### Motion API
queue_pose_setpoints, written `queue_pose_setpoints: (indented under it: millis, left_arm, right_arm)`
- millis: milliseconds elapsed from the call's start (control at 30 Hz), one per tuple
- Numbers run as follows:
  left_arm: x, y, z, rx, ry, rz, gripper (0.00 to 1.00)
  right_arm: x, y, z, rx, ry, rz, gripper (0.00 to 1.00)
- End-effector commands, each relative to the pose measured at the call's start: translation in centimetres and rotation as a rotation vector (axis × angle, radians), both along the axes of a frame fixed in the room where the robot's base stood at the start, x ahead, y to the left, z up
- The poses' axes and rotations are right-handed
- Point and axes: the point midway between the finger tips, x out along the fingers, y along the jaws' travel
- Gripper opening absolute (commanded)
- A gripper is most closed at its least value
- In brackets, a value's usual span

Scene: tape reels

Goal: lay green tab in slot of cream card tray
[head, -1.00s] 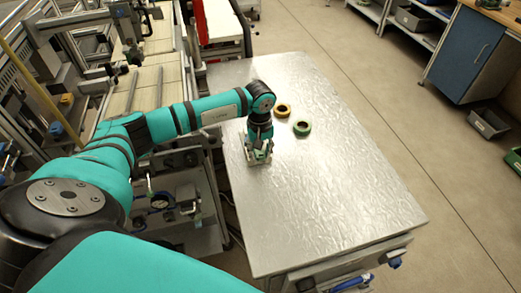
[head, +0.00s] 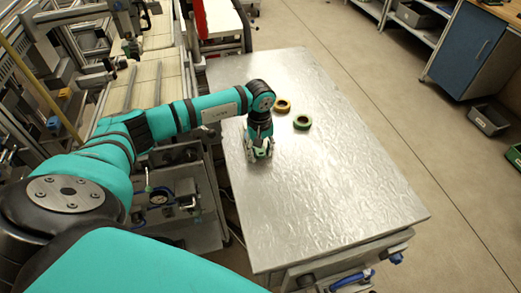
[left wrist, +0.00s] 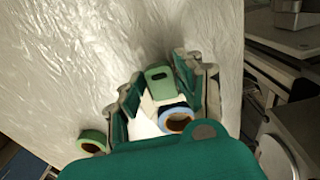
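The green tab (left wrist: 160,78), with a dark oblong hole, shows between the fingers of my left gripper (left wrist: 158,92) in the left wrist view. The fingers are spread, with a gap at the tab's left; whether the right finger touches it I cannot tell. The cream card tray (left wrist: 147,122) is partly visible under and below the tab, largely hidden by my gripper. I cannot tell whether the tab lies fully in its slot. In the head view my left gripper (head: 259,152) is low over the table, with a bit of green between its fingers. My right gripper is not in view.
A blue tape reel (left wrist: 176,121) shows close by the tray, partly hidden by my gripper. The table's right and near parts are clear.

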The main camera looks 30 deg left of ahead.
Motion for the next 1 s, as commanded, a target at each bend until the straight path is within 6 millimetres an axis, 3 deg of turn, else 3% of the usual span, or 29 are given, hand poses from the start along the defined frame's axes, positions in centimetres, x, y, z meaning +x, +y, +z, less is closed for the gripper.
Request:
queue_pose_setpoints:
  millis: [67, 367, 567, 600, 1000]
  left_arm:
    - [-0.2, 0.0, -0.2, 0.000, 0.005, -0.001, 0.52]
    - [-0.2, 0.0, -0.1, 0.001, 0.006, -0.001, 0.52]
    - [-0.2, 0.0, 1.5, 0.001, 0.004, -0.001, 0.52]
    - [0.0, 0.0, 1.7, 0.002, 0.001, -0.002, 0.52]
    - [-0.1, 0.1, 10.4, 0.001, -0.002, 0.000, 0.52]
  right_arm:
    - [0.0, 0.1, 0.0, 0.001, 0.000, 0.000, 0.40]
    - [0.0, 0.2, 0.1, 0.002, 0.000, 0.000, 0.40]
    - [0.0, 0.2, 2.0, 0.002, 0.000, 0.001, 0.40]
    - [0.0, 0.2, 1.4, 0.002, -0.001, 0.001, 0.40]
    - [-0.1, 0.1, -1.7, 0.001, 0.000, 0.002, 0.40]
